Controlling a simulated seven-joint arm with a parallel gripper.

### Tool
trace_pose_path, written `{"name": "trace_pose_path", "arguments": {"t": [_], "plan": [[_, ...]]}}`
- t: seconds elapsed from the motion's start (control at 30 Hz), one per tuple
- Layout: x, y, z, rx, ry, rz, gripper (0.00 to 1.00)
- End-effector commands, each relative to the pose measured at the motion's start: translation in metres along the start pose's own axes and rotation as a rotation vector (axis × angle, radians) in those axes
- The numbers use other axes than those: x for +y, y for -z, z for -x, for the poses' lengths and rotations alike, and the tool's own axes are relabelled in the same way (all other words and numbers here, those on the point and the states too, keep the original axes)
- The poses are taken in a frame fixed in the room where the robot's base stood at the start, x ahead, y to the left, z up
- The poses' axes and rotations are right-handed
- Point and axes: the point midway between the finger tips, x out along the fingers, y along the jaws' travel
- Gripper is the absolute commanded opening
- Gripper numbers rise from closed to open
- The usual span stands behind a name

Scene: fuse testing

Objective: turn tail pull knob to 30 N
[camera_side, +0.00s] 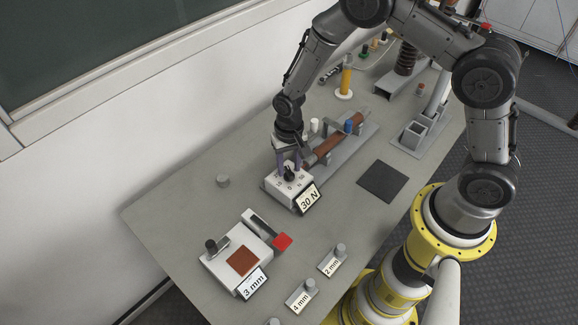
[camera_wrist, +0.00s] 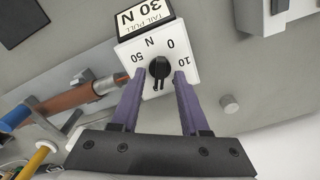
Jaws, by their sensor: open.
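The tail pull knob (camera_wrist: 159,67) is a small black dial on a white box (camera_wrist: 185,48) with numbers around it; 50, 0, 10 and N are readable in the wrist view. The other marks are hidden or too small. My gripper (camera_side: 289,168) is over the box, pointing down. In the wrist view its purple fingers (camera_wrist: 159,76) are open, one on each side of the knob, with gaps visible beside it.
A brown tube with a metal end (camera_side: 330,143) lies in a grey fixture behind the box. A white device (camera_side: 215,262) with a 3 mm sign stands at the front left. Blocks marked 2 mm (camera_side: 331,266) and 4 mm (camera_side: 301,299) are near the front edge. A dark mat (camera_side: 383,181) lies right.

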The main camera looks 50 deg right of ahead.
Motion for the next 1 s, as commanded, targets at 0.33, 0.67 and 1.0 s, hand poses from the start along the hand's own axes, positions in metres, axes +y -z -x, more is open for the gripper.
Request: {"name": "trace_pose_path", "arguments": {"t": [0.33, 0.67, 1.0], "plan": [[-0.001, 0.001, 0.07, 0.005, 0.004, 0.0, 0.45], [0.0, 0.001, 0.123, 0.003, 0.002, 0.0, 0.45], [0.0, 0.0, 0.132, 0.001, 0.001, 0.0, 0.45]]}}
